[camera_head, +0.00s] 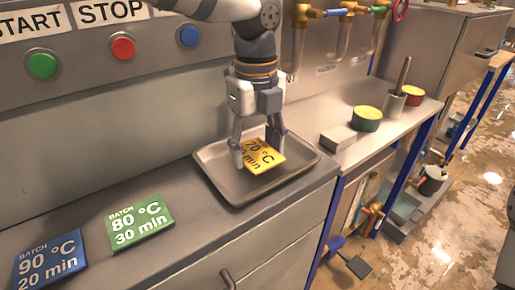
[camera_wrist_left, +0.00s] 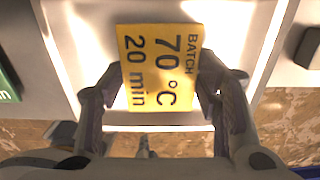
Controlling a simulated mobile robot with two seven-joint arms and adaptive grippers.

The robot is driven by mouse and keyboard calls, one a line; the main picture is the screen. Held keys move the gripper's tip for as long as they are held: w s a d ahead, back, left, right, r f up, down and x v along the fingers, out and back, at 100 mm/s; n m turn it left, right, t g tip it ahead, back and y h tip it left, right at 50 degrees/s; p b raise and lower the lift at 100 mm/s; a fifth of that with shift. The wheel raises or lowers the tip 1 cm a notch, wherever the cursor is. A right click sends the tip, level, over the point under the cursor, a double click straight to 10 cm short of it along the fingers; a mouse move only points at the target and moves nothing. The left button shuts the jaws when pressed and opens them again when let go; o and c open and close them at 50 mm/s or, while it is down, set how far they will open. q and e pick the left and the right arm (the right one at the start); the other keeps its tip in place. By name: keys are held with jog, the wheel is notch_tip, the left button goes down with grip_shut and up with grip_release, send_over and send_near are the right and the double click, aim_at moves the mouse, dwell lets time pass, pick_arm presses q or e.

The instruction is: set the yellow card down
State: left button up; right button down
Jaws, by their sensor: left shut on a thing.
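The yellow card (camera_head: 262,156), marked 70 °C, is between the fingers of my left gripper (camera_head: 258,150), which is shut on it. In the head view the card is over the metal tray (camera_head: 216,184) on the counter; I cannot tell whether it touches the tray floor. In the left wrist view the card (camera_wrist_left: 160,68) lies across the space between the two fingertips (camera_wrist_left: 160,90), its print turned sideways. The fingers cover part of its print in the head view. My right gripper is not in view.
A green card (camera_head: 140,223) and a blue card (camera_head: 50,261) lie on the counter left of the tray. A grey block (camera_head: 338,138), round tins (camera_head: 367,119) and a cup (camera_head: 394,104) stand to the right. Green, red and blue buttons (camera_head: 122,47) are on the panel behind.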

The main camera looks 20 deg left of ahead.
aim_at(257, 153)
pick_arm(q)
jog(key=shift+f, duration=0.3)
jog(key=shift+f, duration=0.1)
jog(key=o, duration=1)
jog(key=shift+f, duration=0.1)
notch_tip(257, 153, up, 12)
jog(key=shift+r, duration=0.2)
